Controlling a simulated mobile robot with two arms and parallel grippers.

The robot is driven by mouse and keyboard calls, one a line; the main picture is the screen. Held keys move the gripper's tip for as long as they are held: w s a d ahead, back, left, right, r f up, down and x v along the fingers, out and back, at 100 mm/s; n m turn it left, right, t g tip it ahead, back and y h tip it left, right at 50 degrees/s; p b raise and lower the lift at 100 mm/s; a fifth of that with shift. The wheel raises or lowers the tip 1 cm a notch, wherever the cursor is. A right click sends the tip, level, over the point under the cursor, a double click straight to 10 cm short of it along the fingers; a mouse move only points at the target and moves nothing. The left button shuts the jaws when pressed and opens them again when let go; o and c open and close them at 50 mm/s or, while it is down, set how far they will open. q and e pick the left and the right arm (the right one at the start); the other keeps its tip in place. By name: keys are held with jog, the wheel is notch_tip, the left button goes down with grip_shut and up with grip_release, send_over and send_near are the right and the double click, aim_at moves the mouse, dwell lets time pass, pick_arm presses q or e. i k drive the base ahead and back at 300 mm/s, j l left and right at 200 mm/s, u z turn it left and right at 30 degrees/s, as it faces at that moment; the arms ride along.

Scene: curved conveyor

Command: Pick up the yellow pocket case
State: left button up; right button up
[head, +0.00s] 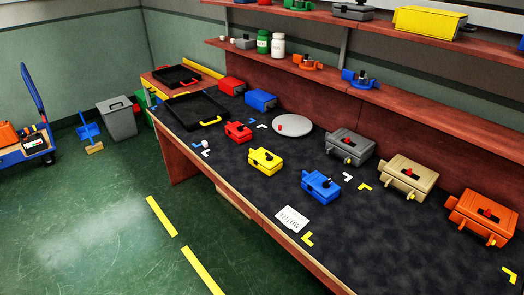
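The yellow pocket case (265,160) sits upright on the dark top of the long workbench (228,154), near its front edge, with a small dark part on its lid. A red case (238,131) stands to its left and farther back, and a blue case (320,186) stands to its right and nearer. Nothing touches the yellow case. Neither of my grippers shows in the head view.
Grey (350,146), tan (404,178) and orange (484,214) cases line the bench's back. A round grey plate (291,125) lies behind the yellow case. Black trays (196,111) stand far left. A larger yellow box (430,21) is on the upper shelf. Green floor (110,220) is open in front.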

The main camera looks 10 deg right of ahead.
aim_at(258, 158)
jog(key=i+l+z, duration=0.8)
jog(key=z, duration=0.25)
jog(key=i, duration=0.1)
